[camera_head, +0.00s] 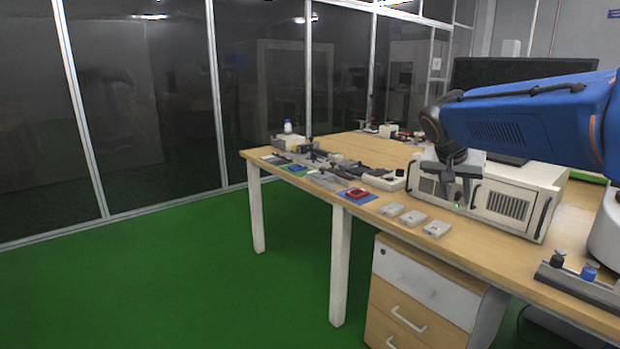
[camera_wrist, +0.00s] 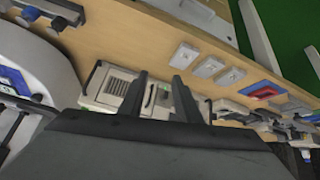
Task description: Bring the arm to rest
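My blue arm (camera_head: 530,118) reaches in from the right side of the head view, stretched out above the table. My gripper (camera_head: 458,194) hangs from its end, pointing down in front of the white instrument box (camera_head: 510,205). In the wrist view my gripper (camera_wrist: 158,80) shows two dark fingers standing apart. Nothing is held between them. The white box (camera_wrist: 119,84) shows behind and between the fingers. I cannot tell the exact gap between the fingertips and the box.
The wooden table (camera_head: 405,240) holds several small white blocks (camera_head: 437,229), a red piece on a blue pad (camera_head: 357,194) and assorted tools. A rack (camera_head: 585,286) with blue and black knobs is at the right front. A dark monitor (camera_head: 520,72) stands behind. Green floor (camera_head: 200,290) is clear at left.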

